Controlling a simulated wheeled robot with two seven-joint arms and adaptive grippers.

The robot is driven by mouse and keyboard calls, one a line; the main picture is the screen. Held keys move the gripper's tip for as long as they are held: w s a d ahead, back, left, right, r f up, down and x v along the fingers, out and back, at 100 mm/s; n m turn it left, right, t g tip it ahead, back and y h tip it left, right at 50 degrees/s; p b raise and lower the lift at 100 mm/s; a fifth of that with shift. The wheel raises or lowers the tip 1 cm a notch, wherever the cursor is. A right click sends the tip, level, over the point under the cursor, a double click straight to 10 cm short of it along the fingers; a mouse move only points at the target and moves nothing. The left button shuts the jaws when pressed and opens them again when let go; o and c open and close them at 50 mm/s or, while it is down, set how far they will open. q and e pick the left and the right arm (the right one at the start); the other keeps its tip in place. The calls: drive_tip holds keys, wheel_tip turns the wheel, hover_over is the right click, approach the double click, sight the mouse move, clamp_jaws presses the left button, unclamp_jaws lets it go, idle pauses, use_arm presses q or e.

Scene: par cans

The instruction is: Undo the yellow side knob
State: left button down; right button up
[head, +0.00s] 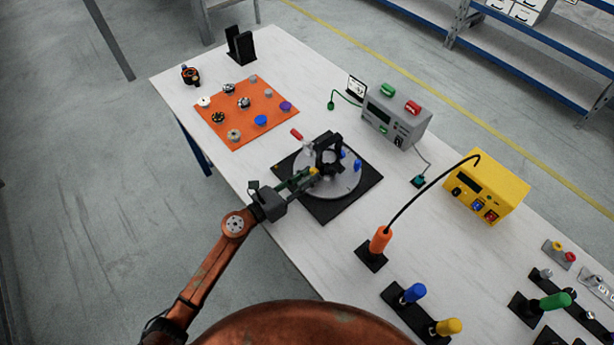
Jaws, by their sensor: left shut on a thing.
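A round grey turntable fixture (342,186) sits on a black square base plate (322,211) on the white table. A black yoke-shaped part (328,150) stands on it. The yellow side knob (313,171) is a small yellow spot on the side of the yoke facing my arm. My left gripper (308,174) reaches in from the left and is shut on the yellow knob, its fingers covering most of it. Blue knobs (357,165) show on the far side, and a red-handled clamp (296,134) stands behind. My right gripper is not in view.
An orange mat (225,137) with several small knobs lies at the back left. A grey instrument (396,118) and a yellow power supply (487,188) stand to the right. An orange-handled tool (380,239) and screwdriver-like blue (414,292) and yellow handles (448,327) stand in front.

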use_arm(q)
drive_tip(key=shift+r+n, duration=0.25)
drive_tip(key=shift+n, duration=0.35)
drive_tip(key=shift+f, duration=0.1)
drive_tip(key=shift+f+n, duration=0.1)
drive_tip(key=shift+n, duration=0.2)
drive_tip(key=c, duration=2.1)
unclamp_jaws()
drive_tip(key=o, duration=0.4)
drive_tip(key=shift+o, duration=0.2)
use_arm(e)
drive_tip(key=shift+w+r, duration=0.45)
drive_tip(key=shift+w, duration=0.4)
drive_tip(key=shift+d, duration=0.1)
use_arm(q)
drive_tip(key=v, duration=1.2)
